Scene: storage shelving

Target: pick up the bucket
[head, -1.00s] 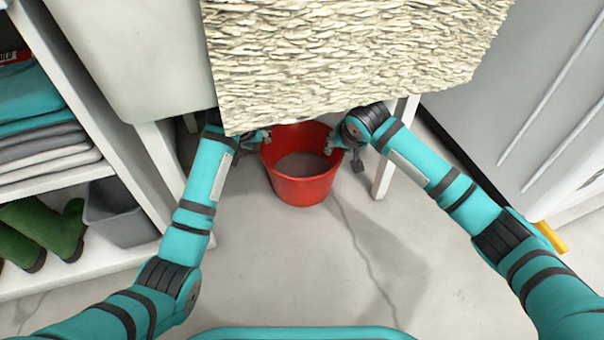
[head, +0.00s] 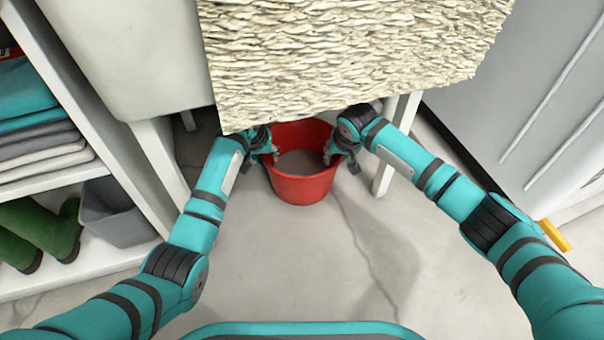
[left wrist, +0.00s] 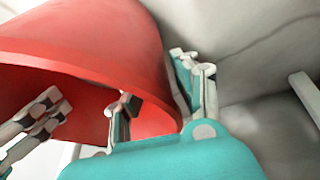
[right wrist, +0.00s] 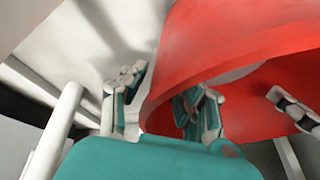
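A red bucket (head: 302,187) stands upright on the floor, partly beneath a cream, rough-textured surface. It also fills the upper part of the left wrist view (left wrist: 100,45) and the right wrist view (right wrist: 225,40). My left gripper (head: 266,148) is at its left rim and my right gripper (head: 336,148) at its right rim. In the left wrist view, my left gripper's fingers (left wrist: 158,98) straddle the wall, one inside and one outside, with a gap. My right gripper's fingers (right wrist: 163,100) straddle the opposite wall the same way. Both look open; contact with the wall is unclear.
The cream textured surface (head: 350,60) overhangs the bucket, with a white leg (head: 397,145) right of it. Shelving at left holds folded cloths (head: 40,140), green boots (head: 40,230) and a grey bin (head: 115,215). The floor (head: 300,265) in front is clear.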

